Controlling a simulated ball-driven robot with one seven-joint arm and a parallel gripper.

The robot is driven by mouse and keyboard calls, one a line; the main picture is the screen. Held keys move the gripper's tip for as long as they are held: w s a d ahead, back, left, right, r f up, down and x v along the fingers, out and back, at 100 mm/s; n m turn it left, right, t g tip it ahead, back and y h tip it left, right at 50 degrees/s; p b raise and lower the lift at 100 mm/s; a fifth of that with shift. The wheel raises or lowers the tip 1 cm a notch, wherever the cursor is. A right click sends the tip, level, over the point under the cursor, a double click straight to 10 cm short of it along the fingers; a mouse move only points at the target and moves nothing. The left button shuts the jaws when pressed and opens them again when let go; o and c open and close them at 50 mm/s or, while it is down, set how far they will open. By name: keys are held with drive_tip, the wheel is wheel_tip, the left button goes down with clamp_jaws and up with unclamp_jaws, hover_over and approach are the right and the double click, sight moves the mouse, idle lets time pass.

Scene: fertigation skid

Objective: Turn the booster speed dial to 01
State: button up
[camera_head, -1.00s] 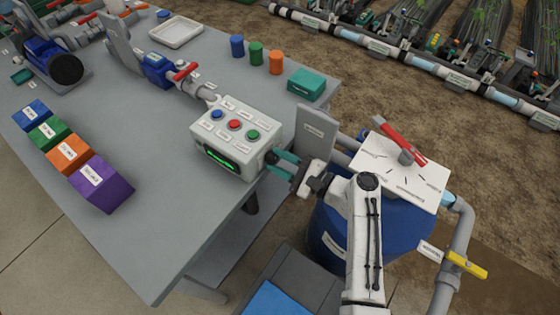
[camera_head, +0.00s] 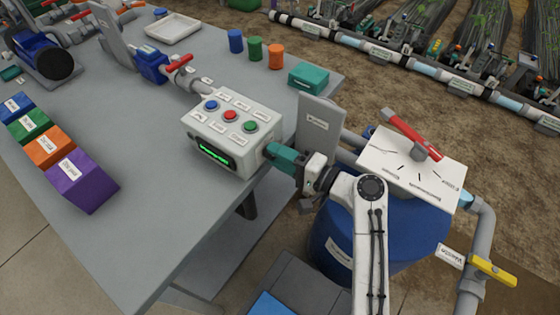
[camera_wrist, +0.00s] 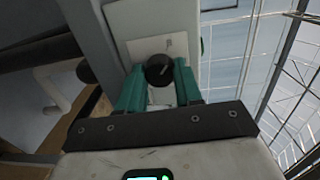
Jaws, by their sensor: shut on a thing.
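The booster speed dial (camera_wrist: 158,70) is a round black knob with a light pointer mark, on a white plate on the side of the control box. In the wrist view it sits between the two teal fingers of my gripper (camera_wrist: 159,85), which are shut on it. In the head view the control box (camera_head: 217,158) stands at the table's right edge, and my gripper (camera_head: 277,155) meets its right side. The dial is hidden there behind the fingers. The scale marks around the dial are too small to read.
The box top carries blue, red and green buttons, and a green display (camera_head: 215,154) glows on its front. A grey upright plate (camera_head: 318,124) stands just behind my gripper. A blue barrel (camera_head: 385,245) with a white top panel (camera_head: 435,172) is to the right.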

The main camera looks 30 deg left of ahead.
drive_tip(key=shift+f+n+b, duration=0.15)
drive_tip(key=shift+n+b, duration=0.45)
drive_tip(key=shift+n, duration=0.2)
drive_tip(key=o, duration=1)
drive_tip(key=shift+o, duration=0.2)
drive_tip(key=s+d, duration=0.1)
drive_tip(key=d, duration=0.9)
drive_tip(key=shift+s+d+r, duration=0.15)
drive_tip(key=shift+d+r, duration=0.2)
